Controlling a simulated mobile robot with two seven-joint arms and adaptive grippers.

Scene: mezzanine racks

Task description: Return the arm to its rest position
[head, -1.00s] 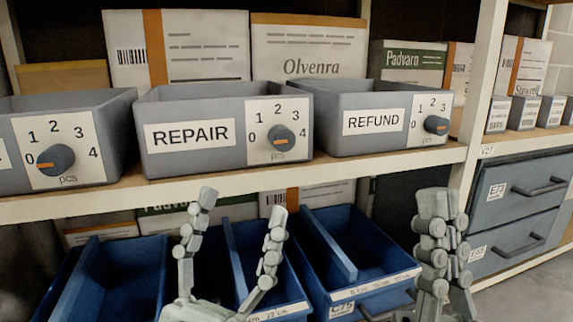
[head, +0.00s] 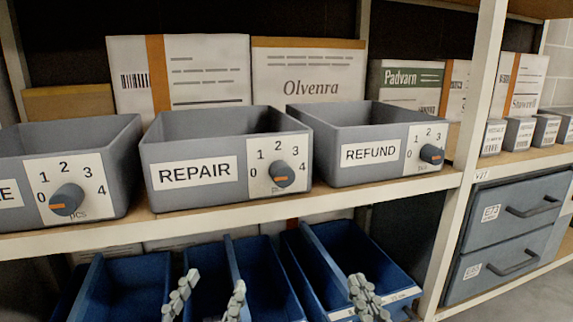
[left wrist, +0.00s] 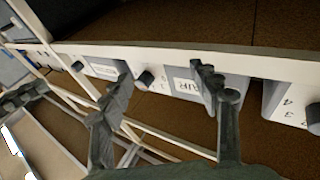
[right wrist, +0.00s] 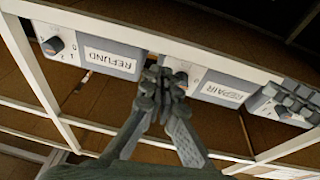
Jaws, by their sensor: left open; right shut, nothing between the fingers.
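My left gripper (head: 209,287) is low in the head view, in front of the blue bins, its two fingers apart with nothing between them. In the left wrist view it (left wrist: 160,72) is open below the shelf edge. My right gripper (head: 365,295) is farther right, also low, with its fingers together and empty. In the right wrist view its closed fingertips (right wrist: 162,75) overlap the shelf front between the REFUND bin (right wrist: 118,48) and the REPAIR bin (right wrist: 215,98). Both grippers appear clear of the bins, though the exact gap is hard to tell.
Grey bins with dials, labelled REPAIR (head: 205,200) and REFUND (head: 345,172), stand on the shelf (head: 290,210) with a third at left (head: 110,155). Blue bins (head: 130,275) sit below. Drawers (head: 520,215) are at right beyond a white post (head: 475,120).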

